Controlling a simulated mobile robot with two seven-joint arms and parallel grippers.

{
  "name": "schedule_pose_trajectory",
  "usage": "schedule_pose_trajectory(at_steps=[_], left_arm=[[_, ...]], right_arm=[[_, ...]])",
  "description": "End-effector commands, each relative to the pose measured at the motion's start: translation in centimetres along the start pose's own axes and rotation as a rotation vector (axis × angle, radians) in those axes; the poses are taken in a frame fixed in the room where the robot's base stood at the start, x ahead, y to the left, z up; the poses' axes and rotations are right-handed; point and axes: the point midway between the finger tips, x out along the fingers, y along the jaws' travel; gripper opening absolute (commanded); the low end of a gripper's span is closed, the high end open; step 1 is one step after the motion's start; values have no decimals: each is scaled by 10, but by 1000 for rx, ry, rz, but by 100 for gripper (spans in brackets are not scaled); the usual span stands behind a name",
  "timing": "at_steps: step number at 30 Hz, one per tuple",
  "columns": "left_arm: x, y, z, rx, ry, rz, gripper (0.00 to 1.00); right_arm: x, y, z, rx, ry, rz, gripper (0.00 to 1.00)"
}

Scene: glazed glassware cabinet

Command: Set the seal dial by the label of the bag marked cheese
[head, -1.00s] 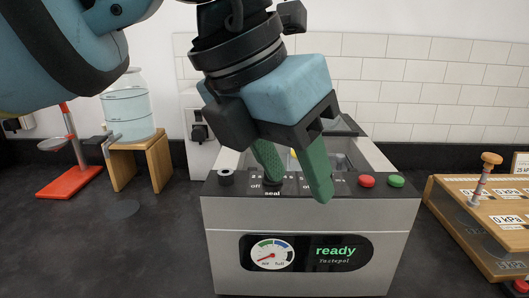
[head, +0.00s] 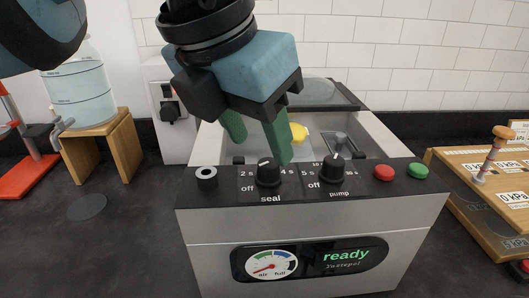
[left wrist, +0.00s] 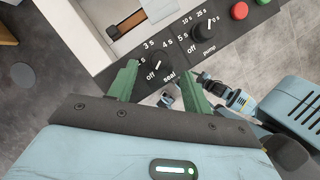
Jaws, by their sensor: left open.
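The seal dial (head: 269,172) is a black knob on the top panel of the grey sealing machine (head: 330,225), with off and seconds marks around it. Its white mark points roughly up, slightly left, in the head view; the exact setting is hard to read. My left gripper (head: 259,148) is open, its green fingers above and behind the dial, apart from it. In the left wrist view the dial (left wrist: 160,62) shows just beyond the gap between the fingertips (left wrist: 158,78). A yellow item (head: 299,133) sits in the machine's chamber; no cheese label can be read. My right gripper cannot be made out.
The pump dial (head: 334,168), red button (head: 384,172) and green button (head: 418,171) are right of the seal dial. A wooden gauge box (head: 490,190) stands at the right. A water jar (head: 80,92) on a wooden stand is at left. The front left counter is clear.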

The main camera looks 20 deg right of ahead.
Motion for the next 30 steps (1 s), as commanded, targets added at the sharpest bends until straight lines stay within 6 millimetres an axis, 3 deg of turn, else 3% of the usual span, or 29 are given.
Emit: schedule_pose_trajectory(at_steps=[3, 9, 20, 30], left_arm=[[19, -1, -1, 2, 1, -1, 50], [38, -1, 0, 2, -1, 0, 50], [42, -1, 0, 1, -1, 0, 50], [42, -1, 0, 2, -1, 0, 6]], right_arm=[[0, 0, 0, 0, 0, 0, 36], [1, 0, -3, -1, 5, 0, 36], [2, 1, -6, -2, 12, 1, 36], [2, 1, -6, -2, 12, 1, 36]])
